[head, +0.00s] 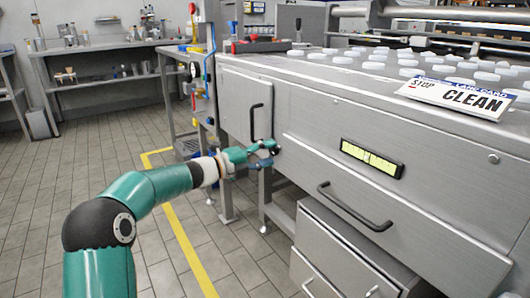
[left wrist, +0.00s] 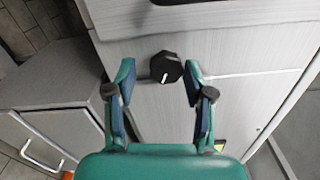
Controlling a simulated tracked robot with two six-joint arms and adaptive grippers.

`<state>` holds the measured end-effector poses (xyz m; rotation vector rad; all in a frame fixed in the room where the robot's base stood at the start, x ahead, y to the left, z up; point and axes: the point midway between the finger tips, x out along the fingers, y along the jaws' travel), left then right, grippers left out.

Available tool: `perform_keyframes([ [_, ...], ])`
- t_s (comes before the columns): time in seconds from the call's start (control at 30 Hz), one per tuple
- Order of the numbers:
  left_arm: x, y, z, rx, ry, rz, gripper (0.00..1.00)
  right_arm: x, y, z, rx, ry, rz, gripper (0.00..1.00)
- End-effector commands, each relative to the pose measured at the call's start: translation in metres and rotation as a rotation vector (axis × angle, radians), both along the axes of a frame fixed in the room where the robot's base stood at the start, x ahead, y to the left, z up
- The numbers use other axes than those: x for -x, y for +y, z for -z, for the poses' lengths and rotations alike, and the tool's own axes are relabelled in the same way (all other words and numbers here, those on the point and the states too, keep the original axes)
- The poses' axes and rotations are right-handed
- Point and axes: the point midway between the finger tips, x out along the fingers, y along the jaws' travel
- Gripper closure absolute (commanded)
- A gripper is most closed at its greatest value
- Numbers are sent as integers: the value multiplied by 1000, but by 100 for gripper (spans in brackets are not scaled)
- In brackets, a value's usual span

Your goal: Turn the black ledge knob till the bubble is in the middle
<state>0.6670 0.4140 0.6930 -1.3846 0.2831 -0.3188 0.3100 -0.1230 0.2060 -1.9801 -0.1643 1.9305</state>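The black knob (left wrist: 166,67) is on the grey metal front in the left wrist view, with a white line on its face pointing down and slightly left. My left gripper (left wrist: 158,72) is open, one finger on each side of the knob, with visible gaps. In the head view my left gripper (head: 265,153) is at the cabinet front, and it mostly hides the knob. A black-framed yellow-green level window (head: 372,158) is on the front, right of my gripper. The bubble's position is too small to tell. My right gripper is not in view.
A black door handle (head: 253,122) is just above my left gripper, and a drawer handle (head: 354,208) is to its lower right. A CLEAN sign (head: 462,96) and several white discs are on top. Tiled floor (head: 85,178) is free on the left.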

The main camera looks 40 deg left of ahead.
Motion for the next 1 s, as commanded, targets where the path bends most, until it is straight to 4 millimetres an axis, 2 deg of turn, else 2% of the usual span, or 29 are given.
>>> perform_keyframes([
  [0.33, 0, 0, -4, 1, -7, 0, 38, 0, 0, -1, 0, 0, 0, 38],
  [0.47, 7, 3, -4, 1, -7, -1, 38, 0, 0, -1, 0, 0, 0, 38],
  [0.57, 19, 9, -4, 1, -6, -3, 38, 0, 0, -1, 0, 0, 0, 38],
  [1.0, 93, 41, -2, 0, -4, -3, 38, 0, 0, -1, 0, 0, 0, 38],
])
